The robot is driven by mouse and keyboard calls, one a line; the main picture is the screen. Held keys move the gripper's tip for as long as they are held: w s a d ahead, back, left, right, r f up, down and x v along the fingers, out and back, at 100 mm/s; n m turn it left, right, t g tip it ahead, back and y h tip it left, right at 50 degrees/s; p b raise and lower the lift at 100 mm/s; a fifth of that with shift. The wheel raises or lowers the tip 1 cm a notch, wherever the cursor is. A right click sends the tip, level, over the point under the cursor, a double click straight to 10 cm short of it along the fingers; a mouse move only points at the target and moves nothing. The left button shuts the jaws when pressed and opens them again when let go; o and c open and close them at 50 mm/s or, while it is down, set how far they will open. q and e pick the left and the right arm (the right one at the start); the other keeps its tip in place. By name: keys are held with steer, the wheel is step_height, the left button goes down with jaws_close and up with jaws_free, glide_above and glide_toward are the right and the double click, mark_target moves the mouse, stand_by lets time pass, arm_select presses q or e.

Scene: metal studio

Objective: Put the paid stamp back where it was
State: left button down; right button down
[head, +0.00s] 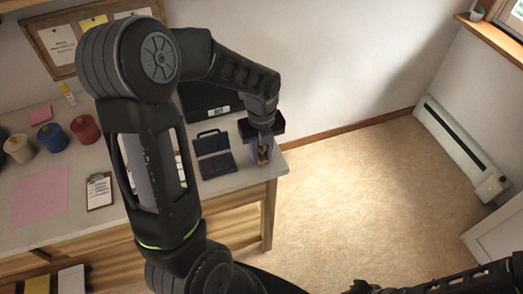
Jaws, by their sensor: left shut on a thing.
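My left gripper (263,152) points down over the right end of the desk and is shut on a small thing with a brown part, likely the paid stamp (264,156). The fingers hide most of it, so its lettering cannot be read, and I cannot tell whether it touches the desktop. An open dark case, perhaps an ink pad (214,166), lies just left of the gripper. Part of my right arm shows at the bottom right; its gripper is not in view.
A black box-like thing (222,101) stands behind the case. A clipboard (99,191), a pink sheet (40,196) and red (85,129) and blue (52,137) pots are on the desk (232,185) farther left. Carpet right of the desk is clear.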

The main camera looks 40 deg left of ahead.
arm_select(q)
steer(key=shift+f, duration=0.2)
steer(key=c, duration=1.1)
jaws_free()
step_height(320, 180, up, 12)
steer(key=shift+r, duration=0.15)
